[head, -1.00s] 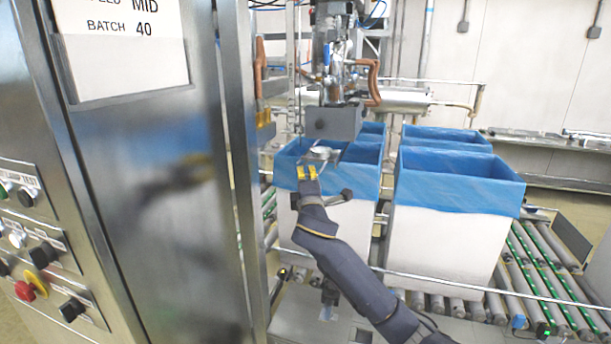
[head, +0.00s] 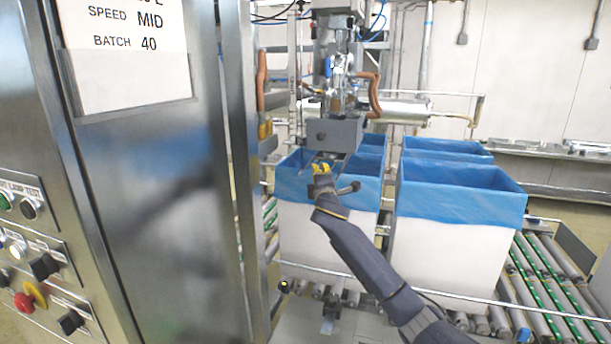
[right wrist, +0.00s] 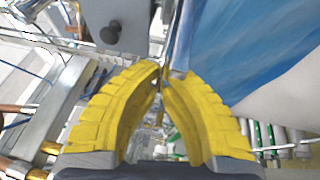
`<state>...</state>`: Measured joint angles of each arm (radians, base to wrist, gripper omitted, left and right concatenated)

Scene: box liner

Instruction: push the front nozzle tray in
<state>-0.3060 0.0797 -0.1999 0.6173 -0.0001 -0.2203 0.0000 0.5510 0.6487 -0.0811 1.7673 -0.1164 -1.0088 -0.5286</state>
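The grey nozzle block (head: 335,135) hangs over the left box, under the filling head. A thin silver edge, likely the front nozzle tray (head: 318,156), shows just below the block; most of the tray is hidden. My right gripper (head: 322,167) is in front of it, at the left box's near rim. In the right wrist view the yellow fingers (right wrist: 162,78) curve together, tips nearly meeting, with nothing clearly held. A shiny metal strip (right wrist: 181,40) lies just beyond the tips; contact cannot be told. The block, with a dark knob, shows at upper left (right wrist: 125,14). My left gripper is out of view.
The left box (head: 320,235) and right box (head: 450,250), both with blue liners, stand on the roller conveyor (head: 550,270). A guard rail (head: 480,298) crosses in front of them. A steel cabinet (head: 160,200) with buttons fills the left side.

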